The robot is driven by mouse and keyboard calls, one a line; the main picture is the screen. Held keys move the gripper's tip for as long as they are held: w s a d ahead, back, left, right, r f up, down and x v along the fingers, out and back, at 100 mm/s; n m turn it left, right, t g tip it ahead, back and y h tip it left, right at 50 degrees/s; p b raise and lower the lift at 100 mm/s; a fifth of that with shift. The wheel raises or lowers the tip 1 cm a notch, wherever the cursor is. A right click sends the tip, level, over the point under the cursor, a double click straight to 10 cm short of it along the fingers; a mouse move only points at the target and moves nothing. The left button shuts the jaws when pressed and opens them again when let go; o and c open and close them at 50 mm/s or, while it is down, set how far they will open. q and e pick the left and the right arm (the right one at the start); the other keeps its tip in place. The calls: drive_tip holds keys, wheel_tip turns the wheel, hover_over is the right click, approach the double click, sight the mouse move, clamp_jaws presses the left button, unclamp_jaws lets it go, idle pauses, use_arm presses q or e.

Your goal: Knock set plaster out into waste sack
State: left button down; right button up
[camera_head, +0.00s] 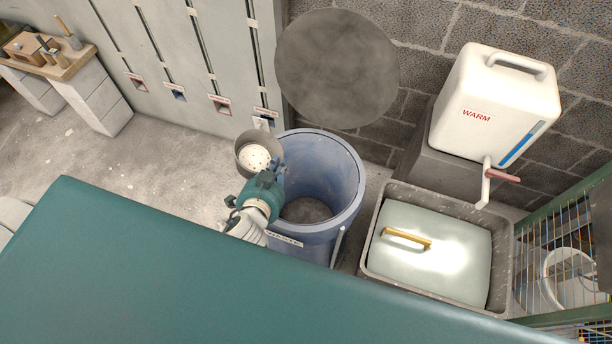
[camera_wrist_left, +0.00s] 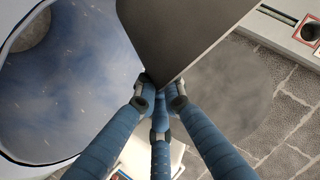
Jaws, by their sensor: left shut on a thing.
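My left gripper (camera_head: 274,176) is shut on the wall of a grey round pot (camera_head: 242,150), at the left rim of the waste bin. A pale, speckled round mass, which looks like the set plaster (camera_head: 256,158), shows inside the pot. In the left wrist view the fingers (camera_wrist_left: 160,92) pinch the dark pot wall (camera_wrist_left: 185,35). The blue waste bin (camera_head: 349,181) stands open, lined in blue, with a label reading WASTE on its front. Its grey bottom shows. It also shows in the left wrist view (camera_wrist_left: 75,80). My right gripper is in neither view.
A round grey disc (camera_head: 337,68) is behind the bin. A wire cage (camera_head: 565,250) is at the far right. A wooden-topped bench (camera_head: 75,62) is far left.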

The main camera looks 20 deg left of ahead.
use_arm(q)
drive_tip(key=shift+w+d+f+m+y+b, duration=0.2)
drive_tip(key=shift+d+f+m+y+b, duration=0.2)
drive_tip(key=shift+d+f+b, duration=0.2)
drive_tip(key=shift+w+d+f+m+y+b, duration=0.2)
drive_tip(key=shift+d+f+m+y+b, duration=0.1)
drive_tip(key=shift+d+f+m+b, duration=0.25)
drive_tip(key=shift+d, duration=0.25)
drive_tip(key=shift+d+m+g+y, duration=0.1)
drive_tip(key=shift+m+g+y, duration=0.2)
drive_tip(key=shift+y, duration=0.1)
drive_tip(key=shift+w+d+m, duration=0.1)
drive_tip(key=shift+d+m, duration=0.05)
drive_tip(key=shift+m, duration=0.1)
drive_tip(key=shift+d+f+m+y+b, duration=0.1)
drive_tip(key=shift+f+m+y+b, duration=1.15)
drive_tip(key=shift+b, duration=0.6)
drive_tip(key=shift+d+m+y+b, duration=0.1)
drive_tip(key=shift+m+y+b, duration=0.2)
drive_tip(key=shift+m+y, duration=0.15)
idle(1.0)
drive_tip(key=shift+w+d+m+y+b, duration=0.2)
drive_tip(key=shift+d+m+y+b, duration=0.25)
drive_tip(key=shift+d, duration=0.35)
drive_tip(key=shift+d+m+y+b, duration=0.1)
drive_tip(key=shift+m+y+b, duration=0.4)
drive_tip(key=shift+m, duration=0.35)
idle(1.0)
